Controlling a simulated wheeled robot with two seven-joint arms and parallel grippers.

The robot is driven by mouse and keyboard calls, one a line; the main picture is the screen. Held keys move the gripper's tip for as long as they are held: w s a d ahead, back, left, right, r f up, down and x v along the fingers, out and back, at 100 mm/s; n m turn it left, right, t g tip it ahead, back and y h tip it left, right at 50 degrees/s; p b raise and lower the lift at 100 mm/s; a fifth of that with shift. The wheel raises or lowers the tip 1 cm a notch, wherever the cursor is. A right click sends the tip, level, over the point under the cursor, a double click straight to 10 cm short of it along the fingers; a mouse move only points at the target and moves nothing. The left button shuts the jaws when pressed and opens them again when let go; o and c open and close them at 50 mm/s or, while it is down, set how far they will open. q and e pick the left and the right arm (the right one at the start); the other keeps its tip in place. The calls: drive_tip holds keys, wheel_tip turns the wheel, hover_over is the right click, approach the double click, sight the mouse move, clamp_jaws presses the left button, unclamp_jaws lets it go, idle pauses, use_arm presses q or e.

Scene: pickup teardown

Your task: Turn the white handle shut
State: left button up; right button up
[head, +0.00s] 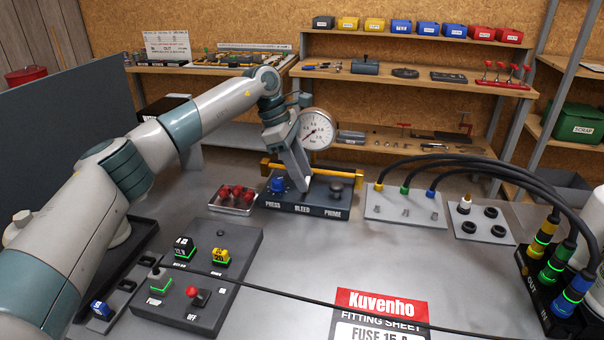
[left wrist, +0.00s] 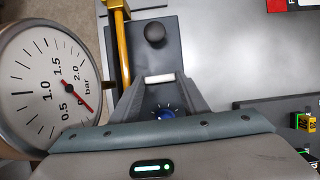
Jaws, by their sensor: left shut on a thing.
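The white handle (left wrist: 160,77) shows in the left wrist view as a short white bar between my left fingertips. It belongs to the dark valve block (head: 325,210) marked PRESS, BLEED and PRIME, at the middle BLEED place. My left gripper (head: 305,186) reaches down onto the block and is shut on the handle. In the head view the fingers hide most of the handle, so its exact angle is hard to tell. A blue knob (head: 278,185) stands left of the fingers and a black knob (head: 336,187) right of them. My right gripper is not in view.
A round pressure gauge (head: 317,129) stands close behind my gripper. A yellow pipe (head: 348,172) runs along the block's back. A tray with red parts (head: 236,198) is at left, and a plate with hose fittings (head: 405,205) at right. The table front is partly clear.

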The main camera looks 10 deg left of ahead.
use_arm(q)
drive_tip(key=shift+r, duration=0.1)
idle(0.3)
drive_tip(key=o, duration=1.1)
drive_tip(key=shift+c, duration=0.2)
drive_tip(key=shift+n, duration=0.3)
